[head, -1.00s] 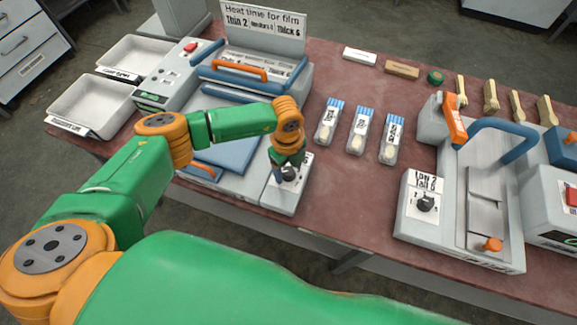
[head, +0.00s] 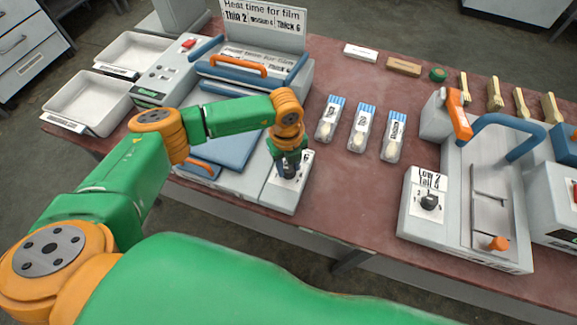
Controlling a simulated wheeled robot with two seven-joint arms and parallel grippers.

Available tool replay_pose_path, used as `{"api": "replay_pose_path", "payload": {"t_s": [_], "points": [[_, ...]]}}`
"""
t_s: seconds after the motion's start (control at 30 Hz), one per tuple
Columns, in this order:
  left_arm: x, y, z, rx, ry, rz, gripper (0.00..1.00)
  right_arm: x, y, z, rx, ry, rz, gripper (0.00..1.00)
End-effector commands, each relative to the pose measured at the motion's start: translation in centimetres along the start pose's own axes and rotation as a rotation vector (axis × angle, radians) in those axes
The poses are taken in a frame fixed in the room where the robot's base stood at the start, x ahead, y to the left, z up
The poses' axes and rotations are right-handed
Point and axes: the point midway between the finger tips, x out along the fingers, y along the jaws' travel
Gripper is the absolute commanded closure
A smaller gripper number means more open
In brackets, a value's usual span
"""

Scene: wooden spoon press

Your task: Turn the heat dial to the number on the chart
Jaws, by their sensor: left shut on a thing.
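The chart (head: 262,18) stands upright behind the sealer and reads "Heat time for film", "Thin 2", a middle entry too small to read surely, and "Thick 6". The heat dial (head: 289,172) is a dark knob on the white box (head: 284,197) at the sealer's front right. My left gripper (head: 289,168) points down over it and is shut on the dial. The gripper hides most of the knob and its pointer; a "6" shows beside it. My right gripper is not in view.
Packed wooden spoons (head: 360,128) lie in a row right of the sealer (head: 230,135). A press (head: 465,205) with its own black knob (head: 429,202) stands farther right. Two white trays (head: 88,103) sit at the left.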

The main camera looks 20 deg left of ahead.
Motion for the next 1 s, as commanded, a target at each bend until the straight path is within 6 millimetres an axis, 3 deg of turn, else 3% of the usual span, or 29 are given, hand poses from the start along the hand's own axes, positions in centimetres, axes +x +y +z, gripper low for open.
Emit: {"api": "replay_pose_path", "payload": {"t_s": [1.0], "points": [[0.5, 0.0, 0.2, 0.964, 0.023, -0.001, 1.00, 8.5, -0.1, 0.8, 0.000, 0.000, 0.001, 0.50]]}}
